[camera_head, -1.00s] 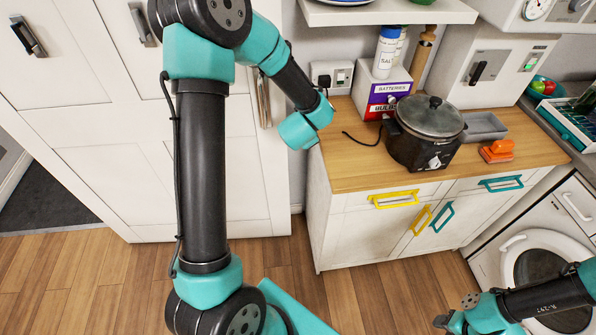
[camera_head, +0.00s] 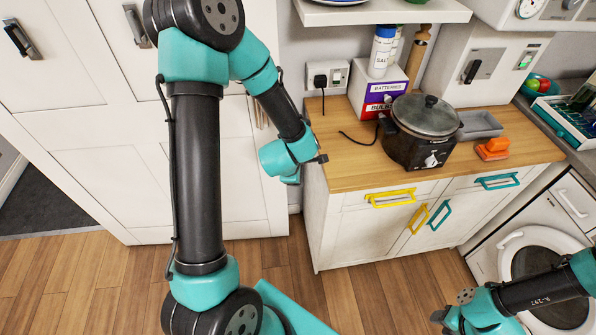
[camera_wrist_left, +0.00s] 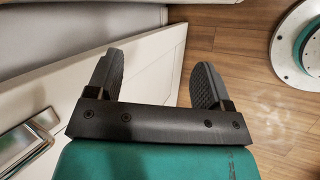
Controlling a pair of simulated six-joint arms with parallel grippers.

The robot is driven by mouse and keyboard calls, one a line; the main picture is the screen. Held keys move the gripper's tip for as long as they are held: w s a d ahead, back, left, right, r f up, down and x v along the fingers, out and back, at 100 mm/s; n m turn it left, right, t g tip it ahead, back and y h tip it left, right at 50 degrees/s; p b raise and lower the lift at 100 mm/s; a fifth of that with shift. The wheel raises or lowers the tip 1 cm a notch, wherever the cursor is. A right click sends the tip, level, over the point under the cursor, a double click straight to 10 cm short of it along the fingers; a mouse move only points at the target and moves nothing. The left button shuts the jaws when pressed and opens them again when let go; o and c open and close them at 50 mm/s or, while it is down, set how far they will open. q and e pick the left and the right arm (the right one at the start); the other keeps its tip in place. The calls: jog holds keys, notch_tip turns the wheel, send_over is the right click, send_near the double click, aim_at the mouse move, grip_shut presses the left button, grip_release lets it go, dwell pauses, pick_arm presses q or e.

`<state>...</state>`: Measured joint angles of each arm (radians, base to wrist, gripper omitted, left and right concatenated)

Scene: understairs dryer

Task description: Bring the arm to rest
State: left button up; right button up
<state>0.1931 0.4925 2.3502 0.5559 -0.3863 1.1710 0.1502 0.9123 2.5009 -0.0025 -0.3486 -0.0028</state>
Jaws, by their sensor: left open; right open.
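A dark part of my left gripper (camera_head: 319,158) shows beside the wrist by the counter's left edge. In the left wrist view my left gripper (camera_wrist_left: 156,72) is open, with its two dark fingers wide apart and nothing between them. My right gripper (camera_head: 439,317) is at the bottom right, in front of the dryer. It is small and partly cut off by the frame edge, open, with nothing seen in it.
A white shelf (camera_head: 385,14) is above. The round-door dryer (camera_head: 510,236) stands at right. Wooden floor (camera_head: 90,280) is clear.

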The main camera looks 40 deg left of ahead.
dwell(0.5)
pick_arm(q)
jog(key=s+d+f+m+g+h, duration=0.2)
jog(key=s+d+f+m, duration=0.3)
jog(key=f+m, duration=0.3)
jog(key=s+d+f+m+g+h, duration=0.2)
jog(key=s+d+f+m, duration=0.4)
jog(key=m, duration=0.7)
jog(key=shift+d+f+m+g, duration=0.4)
jog(key=shift+d+f+g, duration=0.3)
jog(key=shift+f+g, duration=0.15)
dwell(0.3)
